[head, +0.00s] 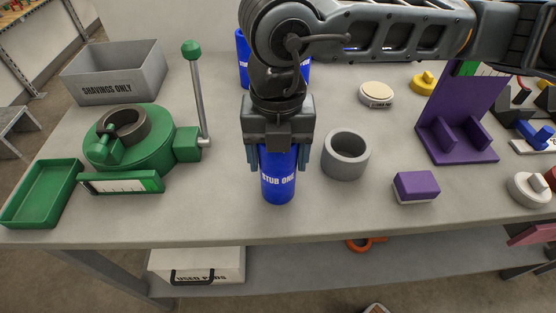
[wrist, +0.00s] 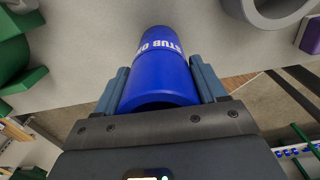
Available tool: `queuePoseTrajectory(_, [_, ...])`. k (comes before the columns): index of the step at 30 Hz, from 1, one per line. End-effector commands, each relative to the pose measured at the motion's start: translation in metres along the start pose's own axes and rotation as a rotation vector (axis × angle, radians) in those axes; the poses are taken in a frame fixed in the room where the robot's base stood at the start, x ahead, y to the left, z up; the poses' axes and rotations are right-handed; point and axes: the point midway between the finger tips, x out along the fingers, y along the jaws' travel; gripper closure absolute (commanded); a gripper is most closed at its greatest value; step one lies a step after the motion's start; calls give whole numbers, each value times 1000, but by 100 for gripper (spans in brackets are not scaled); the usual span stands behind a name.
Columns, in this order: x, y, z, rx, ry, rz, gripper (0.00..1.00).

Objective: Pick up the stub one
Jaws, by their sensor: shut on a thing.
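The stub one is a blue cylinder (head: 279,186) with white lettering reading "STUB ONE", upright near the front of the table in the head view. My gripper (head: 278,165) reaches down from above with one finger on each side of it and is shut on it. In the wrist view the blue cylinder (wrist: 158,72) lies between the two grey fingers, with part of its lettering showing. Its upper part is hidden by my gripper in the head view. I cannot tell whether its base touches the table.
A grey ring (head: 346,155) stands close to the right, with a purple block (head: 416,187) beyond it. A green clamp (head: 135,150) with a tall lever (head: 199,100) is to the left. Other blue cylinders (head: 243,62) stand behind my arm. The table's front edge (head: 330,236) is near.

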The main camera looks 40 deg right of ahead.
Motion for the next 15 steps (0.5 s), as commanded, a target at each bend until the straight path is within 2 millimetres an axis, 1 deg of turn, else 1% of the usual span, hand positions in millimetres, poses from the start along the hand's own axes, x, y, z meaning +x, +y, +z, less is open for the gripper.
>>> queuePoseTrajectory(5, [-3, 0, 0, 0, -1, 0, 67])
queuePoseTrajectory(8, [-10, 0, 1, -1, -3, 1, 67])
queuePoseTrajectory(11, [-22, 0, 1, -2, -4, 1, 67])
queuePoseTrajectory(14, [-42, 0, 1, -3, -7, 1, 67])
queuePoseTrajectory(15, [-45, -8, 10, 7, -5, 0, 67])
